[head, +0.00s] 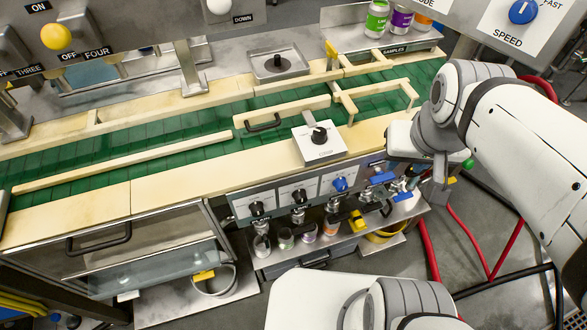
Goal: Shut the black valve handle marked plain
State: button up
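A cluster of small valves sits at the right end of the machine's front, with blue handles (383,178), a yellow handle (357,221) and a dark lever (385,208) among them. No "plain" marking is legible, so I cannot tell for sure which black handle bears it. My gripper (440,180) hangs at the end of my white arm, close to the right of the blue handles and above the floor side of the machine. Its fingers are small and partly hidden by the wrist, so their opening is unclear. Nothing is visibly held.
A panel with black knobs (256,209) and a blue knob (340,184) is left of the valves. Several cups (285,238) stand below it. The green conveyor (200,150) runs behind. Red hoses (468,240) lie at right. Sample cans (376,19) stand at the back.

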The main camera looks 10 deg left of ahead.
aim_at(265, 237)
jog(key=z, duration=0.35)
jog(key=k, duration=1.9)
jog(key=u, duration=1.05)
jog(key=i, duration=1.05)
jog(key=u, duration=0.05)
